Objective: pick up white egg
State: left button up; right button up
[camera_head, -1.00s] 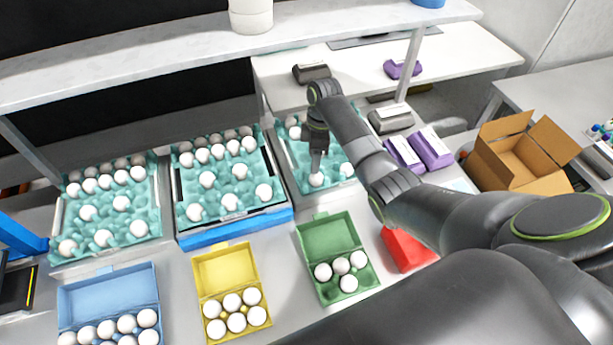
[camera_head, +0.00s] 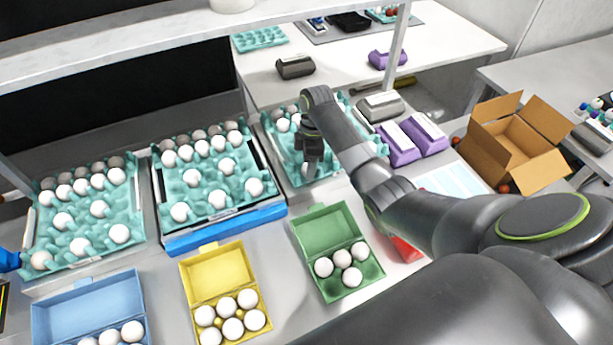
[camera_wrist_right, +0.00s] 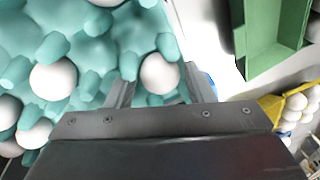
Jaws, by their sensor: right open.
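The right teal egg tray (camera_head: 283,160) holds several white eggs, and my right gripper reaches down at its near edge. A white egg (camera_head: 308,170) shows at the fingertips of my right gripper (camera_head: 312,162) in the head view, partly hidden by it. In the right wrist view this egg (camera_wrist_right: 159,74) sits in its tray cup between the two fingers of the open gripper (camera_wrist_right: 158,88). I cannot tell whether the fingers touch it. Another white egg (camera_wrist_right: 53,79) lies to the left there.
A green carton (camera_head: 326,228) with several eggs stands open in front of the tray. A yellow carton (camera_head: 217,272) and a blue carton (camera_head: 88,305) are to its left. Two more teal trays (camera_head: 205,187) (camera_head: 80,215) stand left. An open cardboard box (camera_head: 512,150) is at the right.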

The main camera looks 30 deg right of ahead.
jog(key=shift+f, duration=0.1)
pick_arm(q)
jog(key=shift+s+a+f, duration=0.1)
jog(key=shift+s, duration=0.3)
pick_arm(e)
jog(key=c, duration=0.4)
